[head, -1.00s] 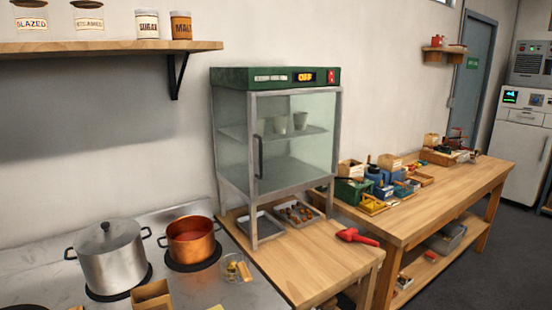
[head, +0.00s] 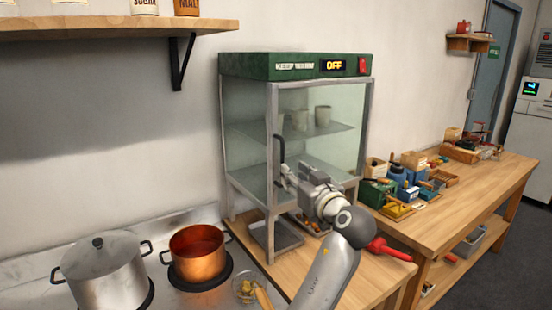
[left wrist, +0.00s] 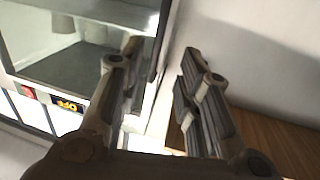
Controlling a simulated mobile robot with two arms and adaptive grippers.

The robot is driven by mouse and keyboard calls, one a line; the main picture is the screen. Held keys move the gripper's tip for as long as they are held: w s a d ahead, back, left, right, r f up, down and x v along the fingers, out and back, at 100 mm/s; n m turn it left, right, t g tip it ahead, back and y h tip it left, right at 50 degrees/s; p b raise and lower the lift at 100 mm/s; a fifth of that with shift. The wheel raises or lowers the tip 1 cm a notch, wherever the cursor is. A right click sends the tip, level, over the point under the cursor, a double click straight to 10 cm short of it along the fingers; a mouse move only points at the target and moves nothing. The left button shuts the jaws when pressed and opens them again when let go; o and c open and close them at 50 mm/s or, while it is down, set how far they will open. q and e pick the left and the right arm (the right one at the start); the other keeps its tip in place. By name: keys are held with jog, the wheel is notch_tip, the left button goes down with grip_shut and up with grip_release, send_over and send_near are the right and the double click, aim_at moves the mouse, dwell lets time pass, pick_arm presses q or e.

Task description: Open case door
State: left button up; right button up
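The display case (head: 296,66) has a green top with an "OFF" display, glass walls and a grey metal frame. Its glass front door (head: 345,105) looks closed, with a dark vertical handle (head: 278,150) near its left edge. My left gripper (head: 284,172) is in front of the door at the handle's lower end. Its fingers (left wrist: 165,85) stand apart in the left wrist view, with the case frame (left wrist: 150,75) showing beside and behind them. I cannot make out the handle between the fingers, nor whether they touch it. My right gripper is in neither view.
Cups (head: 322,115) stand on the case's inner shelf. Trays (head: 275,240) lie under the case, and a red scoop (head: 385,250) lies to the right. A copper pot (head: 198,255) and a steel pot (head: 100,268) stand left. Boxes and tools (head: 405,180) crowd the right-hand bench.

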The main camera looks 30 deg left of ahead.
aim_at(283, 161)
pick_arm(q)
jog(key=w+a+p, duration=0.1)
jog(key=w+a+r+p, duration=0.1)
jog(key=a, duration=0.1)
jog(key=shift+w+a+p, duration=0.25)
jog(key=shift+w+p, duration=0.1)
jog(key=x, duration=0.2)
jog(key=p+x, duration=0.1)
jog(key=shift+a+f, duration=0.2)
jog(key=shift+f, duration=0.05)
jog(key=shift+w+a, duration=0.35)
jog(key=shift+a, duration=0.1)
jog(key=shift+w+a+f, duration=0.1)
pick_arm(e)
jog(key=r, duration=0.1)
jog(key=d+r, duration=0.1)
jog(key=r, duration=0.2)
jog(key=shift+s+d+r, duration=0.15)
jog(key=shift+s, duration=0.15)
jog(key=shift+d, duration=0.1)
pick_arm(q)
jog(key=c, duration=0.7)
grip_shut()
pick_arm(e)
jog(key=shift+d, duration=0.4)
